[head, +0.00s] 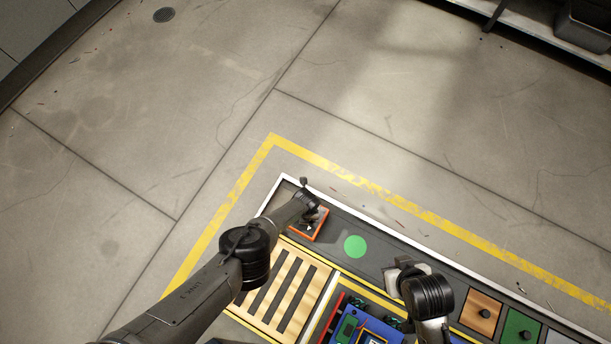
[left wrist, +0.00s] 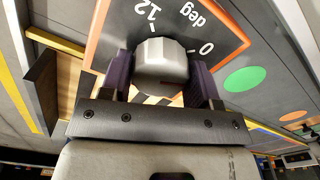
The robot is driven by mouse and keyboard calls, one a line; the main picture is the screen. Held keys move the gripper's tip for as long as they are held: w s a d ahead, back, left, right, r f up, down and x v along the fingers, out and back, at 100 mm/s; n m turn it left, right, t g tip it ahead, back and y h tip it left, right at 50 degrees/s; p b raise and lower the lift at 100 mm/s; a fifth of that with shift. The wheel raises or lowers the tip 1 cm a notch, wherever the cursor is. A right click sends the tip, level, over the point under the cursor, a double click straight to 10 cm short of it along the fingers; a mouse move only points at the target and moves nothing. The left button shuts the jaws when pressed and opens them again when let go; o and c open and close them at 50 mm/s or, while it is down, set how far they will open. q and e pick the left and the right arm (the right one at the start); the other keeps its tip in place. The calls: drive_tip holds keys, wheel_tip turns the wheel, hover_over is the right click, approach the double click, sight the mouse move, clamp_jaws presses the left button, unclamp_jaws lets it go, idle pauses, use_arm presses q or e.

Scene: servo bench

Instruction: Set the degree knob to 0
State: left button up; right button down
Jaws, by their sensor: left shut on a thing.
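The degree knob (left wrist: 161,66) is a grey ribbed cylinder on a black panel with an orange border (left wrist: 262,46). White marks on the panel read "12", partly cut off, "0" and "deg". My left gripper (left wrist: 160,82) has one dark finger on each side of the knob and is shut on it. No pointer on the knob is clear to me. In the head view the orange-edged panel (head: 322,228) sits at the bench's far left corner, and my left gripper (head: 311,212) covers the knob. My right gripper (head: 396,274) hangs over the bench, its fingers unclear.
A green disc (head: 355,246) lies right of the panel. A slatted wooden tray (head: 290,288) and a blue part (head: 372,334) are nearer. Wooden, green and grey tiles with knobs line the right, such as the wooden tile (head: 482,313). Yellow floor tape (head: 340,175) surrounds the bench.

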use_arm(q)
drive_tip(key=shift+n, duration=0.7)
drive_tip(key=o, duration=0.9)
drive_tip(key=shift+o, duration=0.2)
drive_tip(key=shift+r, duration=0.1)
wheel_tip(320, 180, up, 14)
drive_tip(key=p, duration=1.3)
drive_tip(key=shift+p, duration=0.4)
drive_tip(key=shift+f, duration=0.2)
